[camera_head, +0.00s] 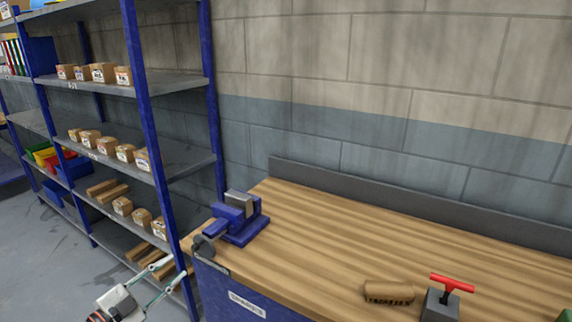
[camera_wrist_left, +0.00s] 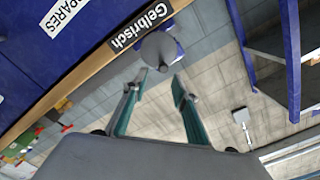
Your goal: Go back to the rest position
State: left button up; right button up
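My left gripper (camera_head: 174,268) is at the bottom left of the head view, in front of the shelf rack and left of the workbench. In the left wrist view its two teal fingers (camera_wrist_left: 159,82) are apart with nothing between them, so it is open and empty. A round grey end of the blue vise (camera_wrist_left: 158,48) shows just beyond the fingertips there, apart from them as far as I can tell. My right gripper is in neither view.
The wooden workbench (camera_head: 320,232) carries the blue vise (camera_head: 238,217) at its left corner, a brown brush or block (camera_head: 388,292) and a red-handled tool (camera_head: 452,284). A blue-post shelf rack (camera_head: 180,84) with small boxes stands at the left. Grey floor (camera_head: 60,285) shows below.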

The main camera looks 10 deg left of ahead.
pick_arm(q)
jog(key=s+d+f+n+g+y, duration=0.1)
jog(key=s+d+f+n+g, duration=0.1)
jog(key=s+d+f, duration=0.3)
jog(key=s+d+f+n+g+y, duration=0.2)
jog(key=s+d+f+n, duration=0.2)
jog(key=s+f, duration=0.5)
jog(key=s+d+f+n+g+y, duration=0.1)
jog(key=s+d+f, duration=0.5)
jog(key=f, duration=0.7)
jog(key=shift+s+n+g+y, duration=0.3)
jog(key=shift+s+n+g, duration=0.3)
jog(key=shift+s+n, duration=0.45)
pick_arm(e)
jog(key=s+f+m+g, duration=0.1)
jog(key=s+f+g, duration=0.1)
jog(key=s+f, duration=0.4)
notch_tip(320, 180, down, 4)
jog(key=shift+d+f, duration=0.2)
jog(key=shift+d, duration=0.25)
pick_arm(q)
jog(key=shift+w, duration=0.2)
